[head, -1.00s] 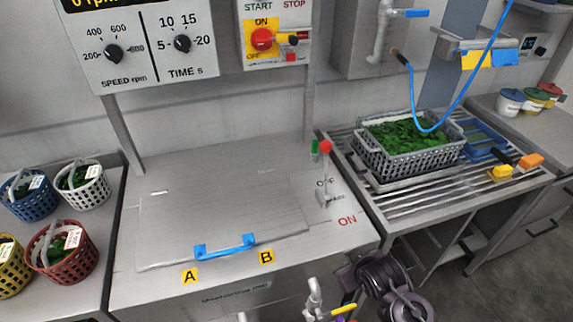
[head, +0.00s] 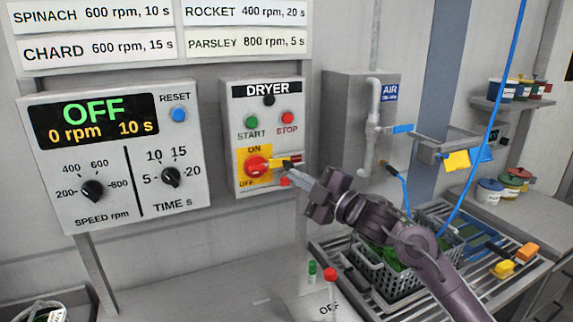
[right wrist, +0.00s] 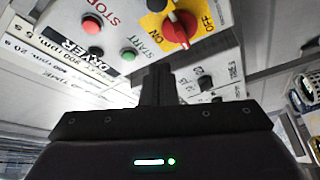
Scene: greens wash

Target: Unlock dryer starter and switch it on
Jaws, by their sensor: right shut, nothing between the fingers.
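The dryer starter box (head: 238,112) hangs on the wall, with a green START button (head: 251,122) and a red STOP button (head: 288,117). Its red rotary switch (head: 257,168) sits on a yellow ON/OFF plate; it also shows in the right wrist view (right wrist: 180,30). A small yellow, dark and red piece (head: 288,160), perhaps the lock, is at the switch's right; its details are too small to tell. My right gripper (head: 293,178) is shut and empty, just below and right of the switch, with its fingers (right wrist: 157,85) pointing at the box. My left gripper is not in view.
The dryer control panel (head: 125,210) at left reads OFF, 0 rpm, 10 s. A red-knobbed lever (head: 330,275) stands below. A grey basket of greens (head: 395,290) is behind my right arm. A blue hose (head: 487,125) hangs at right.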

